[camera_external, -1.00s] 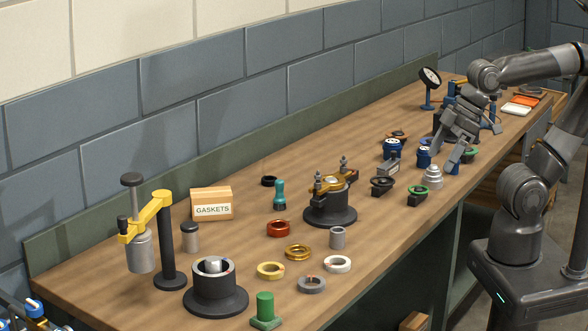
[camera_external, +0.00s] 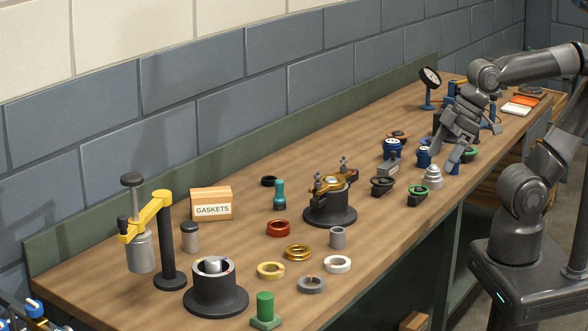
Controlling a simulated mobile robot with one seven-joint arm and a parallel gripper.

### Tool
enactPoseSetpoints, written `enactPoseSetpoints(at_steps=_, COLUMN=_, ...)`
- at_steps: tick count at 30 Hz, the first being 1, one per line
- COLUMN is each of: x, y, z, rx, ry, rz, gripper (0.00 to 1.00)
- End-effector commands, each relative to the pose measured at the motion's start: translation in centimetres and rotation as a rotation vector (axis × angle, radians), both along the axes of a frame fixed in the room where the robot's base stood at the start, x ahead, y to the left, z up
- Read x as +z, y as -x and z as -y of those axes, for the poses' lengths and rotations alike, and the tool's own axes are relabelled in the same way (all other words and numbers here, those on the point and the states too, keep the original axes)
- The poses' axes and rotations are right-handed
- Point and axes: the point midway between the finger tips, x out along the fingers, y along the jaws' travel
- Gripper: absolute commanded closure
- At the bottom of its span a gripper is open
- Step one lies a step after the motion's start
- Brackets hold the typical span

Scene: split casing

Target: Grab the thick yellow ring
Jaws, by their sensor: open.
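My gripper (camera_external: 446,160) is far off at the right, toward the back of the bench, pointing down among blue and grey parts. Its jaws are open, and it is well apart from both rings. Nothing shows held in it.
Near the rings lie a red ring (camera_external: 278,228), a white ring (camera_external: 337,265), a grey ring (camera_external: 312,285) and a grey cylinder (camera_external: 337,238). A black clamp fixture (camera_external: 330,215) stands between them and my gripper. A green peg (camera_external: 265,307) stands at the front edge.

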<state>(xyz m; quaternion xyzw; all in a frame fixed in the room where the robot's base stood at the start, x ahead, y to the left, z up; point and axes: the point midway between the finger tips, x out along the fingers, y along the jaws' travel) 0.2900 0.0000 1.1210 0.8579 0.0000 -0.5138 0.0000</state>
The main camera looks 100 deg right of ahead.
Motion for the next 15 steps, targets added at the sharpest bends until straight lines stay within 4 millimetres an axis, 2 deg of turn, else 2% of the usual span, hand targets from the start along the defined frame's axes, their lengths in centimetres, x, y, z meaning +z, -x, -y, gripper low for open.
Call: enactPoseSetpoints(at_steps=15, x=0.16, y=-0.27, z=-0.01, rx=0.001, ry=0.000, rz=-0.003, gripper=0.19)
